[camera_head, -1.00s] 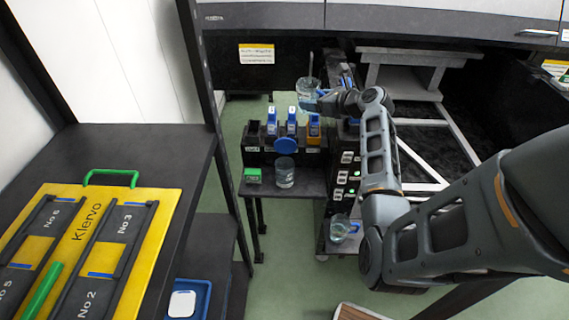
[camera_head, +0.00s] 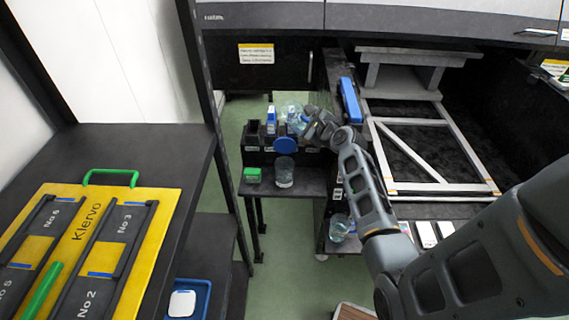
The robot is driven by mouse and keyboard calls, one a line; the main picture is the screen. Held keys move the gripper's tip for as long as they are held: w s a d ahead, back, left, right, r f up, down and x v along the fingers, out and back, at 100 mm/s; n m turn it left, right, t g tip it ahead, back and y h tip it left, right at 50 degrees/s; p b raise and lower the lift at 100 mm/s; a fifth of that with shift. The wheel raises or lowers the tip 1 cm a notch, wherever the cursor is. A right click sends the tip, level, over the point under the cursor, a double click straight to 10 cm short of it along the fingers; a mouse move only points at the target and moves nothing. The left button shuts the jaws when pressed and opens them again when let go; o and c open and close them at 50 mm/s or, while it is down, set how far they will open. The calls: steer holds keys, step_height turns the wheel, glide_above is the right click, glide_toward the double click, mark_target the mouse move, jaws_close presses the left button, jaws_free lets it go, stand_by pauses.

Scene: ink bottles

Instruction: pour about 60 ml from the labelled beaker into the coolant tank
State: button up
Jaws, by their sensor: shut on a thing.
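My gripper (camera_head: 309,120) is shut on a clear beaker (camera_head: 291,108) above the row of ink bottles at the back of the small dark table. The arm's end partly hides the beaker. The beaker looks tilted, but I cannot tell how far, and I see no clear stream. I cannot read a label on it. Below it are blue-and-white bottles (camera_head: 271,118) in dark slots and a round blue cap (camera_head: 285,145) on the front of the dark rack. I cannot tell for sure which opening is the coolant tank.
A second clear beaker (camera_head: 284,172) and a green box (camera_head: 252,175) stand on the small table (camera_head: 305,185). Another beaker (camera_head: 340,228) stands lower, to the right. A dark post (camera_head: 215,110) and a shelf with a yellow board (camera_head: 150,230) are at left.

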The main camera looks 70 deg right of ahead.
mark_target(303, 128)
steer(key=shift+a+f+n+h, duration=0.1)
steer(key=shift+f+n+h, duration=0.4)
steer(key=shift+n, duration=0.4)
steer(key=f+n+b, duration=0.1)
steer(key=b, duration=0.2)
steer(key=shift+f+h+b, duration=0.2)
steer(key=shift+h+b, duration=0.2)
steer(key=shift+w+f+n+b, duration=0.1)
steer(key=shift+f+n+b, duration=0.35)
steer(key=shift+b, duration=0.6)
steer(key=shift+f, duration=0.1)
steer(key=shift+a+r, duration=0.1)
steer(key=shift+r, duration=0.15)
steer(key=shift+d+n+h+b, duration=0.25)
steer(key=shift+h+b, duration=0.05)
steer(key=shift+b, duration=0.05)
steer(key=shift+a+r+n+b, duration=0.2)
steer(key=shift+a+n+b, duration=0.1)
steer(key=shift+b, duration=0.25)
